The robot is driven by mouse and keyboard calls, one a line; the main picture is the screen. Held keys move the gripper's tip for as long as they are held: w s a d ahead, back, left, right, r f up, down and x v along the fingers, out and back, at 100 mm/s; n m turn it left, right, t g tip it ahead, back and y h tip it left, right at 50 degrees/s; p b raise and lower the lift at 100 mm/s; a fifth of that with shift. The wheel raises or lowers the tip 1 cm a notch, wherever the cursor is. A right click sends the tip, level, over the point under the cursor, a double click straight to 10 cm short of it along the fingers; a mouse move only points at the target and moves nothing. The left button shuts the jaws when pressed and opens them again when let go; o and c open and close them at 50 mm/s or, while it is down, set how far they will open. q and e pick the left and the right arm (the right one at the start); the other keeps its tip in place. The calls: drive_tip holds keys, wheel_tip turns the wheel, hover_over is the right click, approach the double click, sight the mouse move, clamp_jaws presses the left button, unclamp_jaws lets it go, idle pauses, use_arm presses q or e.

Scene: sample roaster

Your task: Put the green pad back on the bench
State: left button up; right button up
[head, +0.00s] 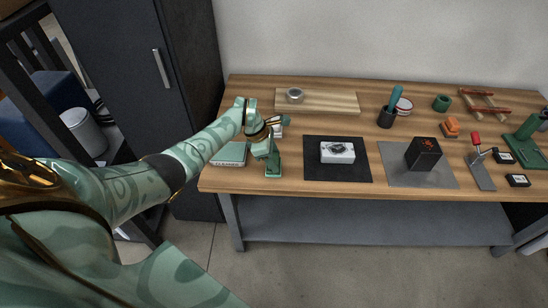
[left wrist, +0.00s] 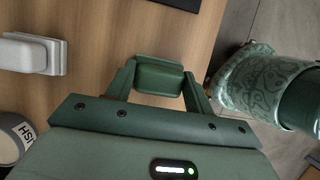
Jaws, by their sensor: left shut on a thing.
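The green pad (left wrist: 158,77) is a small dark green block between the two fingers of my left gripper (left wrist: 156,84) in the left wrist view. The fingers are shut on its two ends. In the head view my left gripper (head: 273,167) points down over the left front part of the wooden bench (head: 285,184). The pad is hard to tell from the green fingers there. Bare bench wood shows beyond the pad in the wrist view. I cannot tell whether the pad touches the bench top. My right gripper is out of view.
A green box (head: 231,153) with a pale front label stands left of the gripper. A white object (left wrist: 35,53) and a tin (left wrist: 14,142) are close by. A black mat (head: 317,173) with a white box (head: 337,152) lies to the right. The bench's front edge is near.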

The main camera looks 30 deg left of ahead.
use_arm(q)
drive_tip(key=o, duration=1)
